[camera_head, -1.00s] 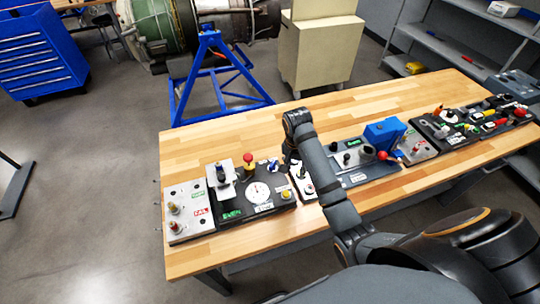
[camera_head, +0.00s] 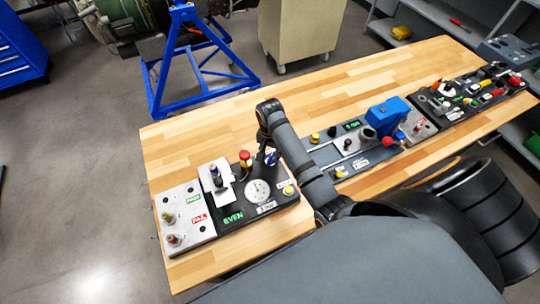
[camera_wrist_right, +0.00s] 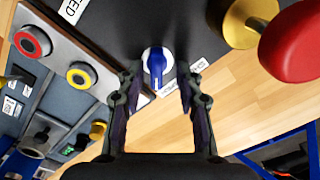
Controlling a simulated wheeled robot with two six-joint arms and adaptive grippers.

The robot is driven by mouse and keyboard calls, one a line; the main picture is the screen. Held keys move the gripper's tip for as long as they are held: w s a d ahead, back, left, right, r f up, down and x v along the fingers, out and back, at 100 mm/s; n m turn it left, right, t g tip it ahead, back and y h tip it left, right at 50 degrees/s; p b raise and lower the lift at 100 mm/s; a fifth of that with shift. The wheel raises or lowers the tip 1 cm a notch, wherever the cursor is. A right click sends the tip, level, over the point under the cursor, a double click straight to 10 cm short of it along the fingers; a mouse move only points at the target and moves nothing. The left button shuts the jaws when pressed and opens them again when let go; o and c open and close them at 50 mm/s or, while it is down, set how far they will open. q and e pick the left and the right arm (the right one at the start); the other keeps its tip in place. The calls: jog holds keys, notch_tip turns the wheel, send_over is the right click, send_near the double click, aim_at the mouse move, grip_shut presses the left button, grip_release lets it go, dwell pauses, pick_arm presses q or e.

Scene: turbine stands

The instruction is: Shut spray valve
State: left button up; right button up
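A blue-handled rotary knob on a pale round base (camera_wrist_right: 156,62) sits on a black panel, with small white labels on either side whose words I cannot read well. It also shows in the head view (camera_head: 270,156), partly behind my right arm. My right gripper (camera_wrist_right: 160,88) is open, its two fingers on either side of the knob's line of sight with gaps to both. I cannot tell how far above the knob the fingertips are. In the head view the right gripper (camera_head: 264,146) points down by the knob. My left gripper is not in view.
A red mushroom button (camera_head: 245,155) on a yellow base stands close left of the knob; it looms large in the wrist view (camera_wrist_right: 295,42). A round gauge (camera_head: 258,191) is nearby. A blue box (camera_head: 388,115) stands farther right on the wooden bench (camera_head: 330,85). The bench's back strip is clear.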

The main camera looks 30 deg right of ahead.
jog(key=shift+f, duration=0.45)
jog(key=shift+s+f, duration=0.1)
jog(key=shift+s, duration=0.2)
jog(key=shift+c, duration=0.6)
jog(key=c, duration=0.5)
grip_shut()
jog(key=n, duration=0.3)
jog(key=shift+n, duration=0.4)
jog(key=n, duration=1.3)
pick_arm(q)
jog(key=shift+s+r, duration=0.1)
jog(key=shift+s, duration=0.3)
pick_arm(e)
jog(key=o, duration=0.7)
grip_release()
jog(key=shift+a, duration=0.1)
